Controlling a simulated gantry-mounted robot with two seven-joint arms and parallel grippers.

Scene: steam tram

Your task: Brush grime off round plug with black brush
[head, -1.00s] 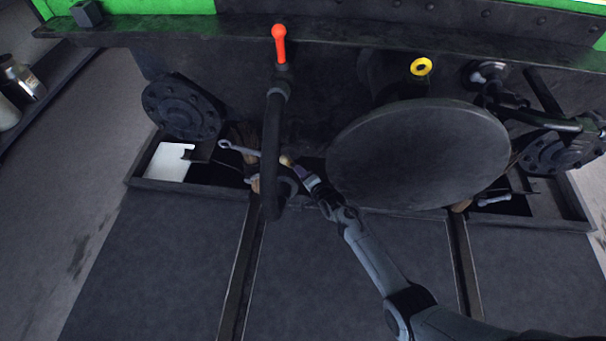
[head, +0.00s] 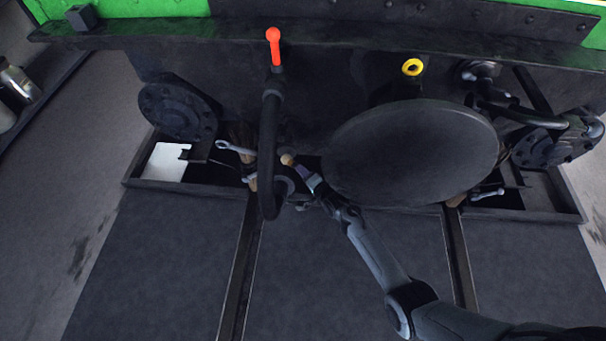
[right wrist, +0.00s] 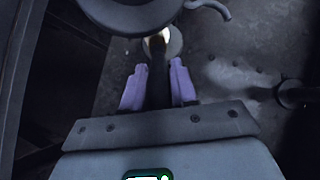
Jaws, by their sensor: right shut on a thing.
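My right gripper (head: 312,184) is in the middle of the head view, just right of a hanging black hose. In the right wrist view its purple fingers (right wrist: 157,88) are shut on a dark, slim handle, which I take for the black brush (right wrist: 156,68). The brush's pale tip (head: 287,160) points away from the gripper, toward the dark end wall. In the wrist view a small round grey disc (right wrist: 174,44), perhaps the round plug, shows right behind the tip. I cannot tell whether they touch, or whether grime is on it. My left gripper is not in view.
The black hose (head: 269,150) hangs close left of the gripper, below a red lever (head: 274,45). A big round buffer plate (head: 410,153) stands close on the right. Open trays with a wrench (head: 235,148) and a white sheet (head: 166,161) lie below.

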